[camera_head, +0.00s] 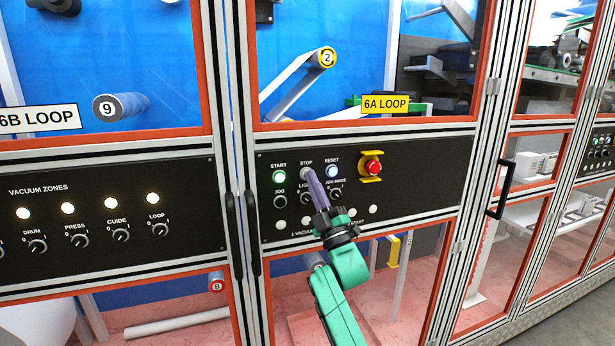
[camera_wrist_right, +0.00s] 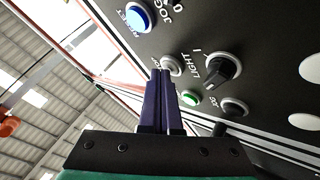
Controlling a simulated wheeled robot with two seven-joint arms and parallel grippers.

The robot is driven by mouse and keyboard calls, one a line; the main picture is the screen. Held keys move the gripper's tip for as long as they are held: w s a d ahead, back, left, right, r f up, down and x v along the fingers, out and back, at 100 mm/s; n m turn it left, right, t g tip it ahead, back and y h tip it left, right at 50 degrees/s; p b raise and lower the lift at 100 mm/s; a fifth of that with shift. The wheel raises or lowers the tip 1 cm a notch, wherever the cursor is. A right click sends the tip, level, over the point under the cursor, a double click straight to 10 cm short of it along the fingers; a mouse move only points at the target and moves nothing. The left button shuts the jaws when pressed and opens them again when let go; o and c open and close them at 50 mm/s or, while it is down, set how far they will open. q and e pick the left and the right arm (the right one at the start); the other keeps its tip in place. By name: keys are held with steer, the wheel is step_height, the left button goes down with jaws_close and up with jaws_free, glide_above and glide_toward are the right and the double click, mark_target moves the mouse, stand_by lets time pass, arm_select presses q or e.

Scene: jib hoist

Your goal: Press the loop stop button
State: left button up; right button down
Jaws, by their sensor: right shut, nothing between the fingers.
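The grey round stop button (camera_head: 306,173) is in the top row of the black 6A LOOP panel, under the STOP label and between the green and blue lit buttons. In the right wrist view the stop button (camera_wrist_right: 173,64) shows just beyond the fingertips. My right gripper (camera_head: 309,174) is shut and empty, with its purple fingers pointing up at the button and partly covering it. In the right wrist view the fingertips (camera_wrist_right: 162,73) overlap the button's lower edge. I cannot tell whether they touch it. My left gripper is not in view.
The green START button (camera_head: 279,177) is left of the stop button and the blue RESET button (camera_head: 332,171) is right of it. The LIGHT knob (camera_wrist_right: 222,70) sits close to the fingers. A red emergency button (camera_head: 373,167) is further right. A black door handle (camera_head: 502,190) sticks out.

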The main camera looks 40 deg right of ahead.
stand_by(0.5)
steer(key=shift+s+a, duration=0.2)
steer(key=shift+s, duration=0.5)
steer(key=s, duration=0.1)
steer(key=s+a, duration=0.1)
steer(key=s, duration=0.1)
steer(key=s+p, duration=0.1)
steer(key=shift+s+a, duration=0.35)
stand_by(0.5)
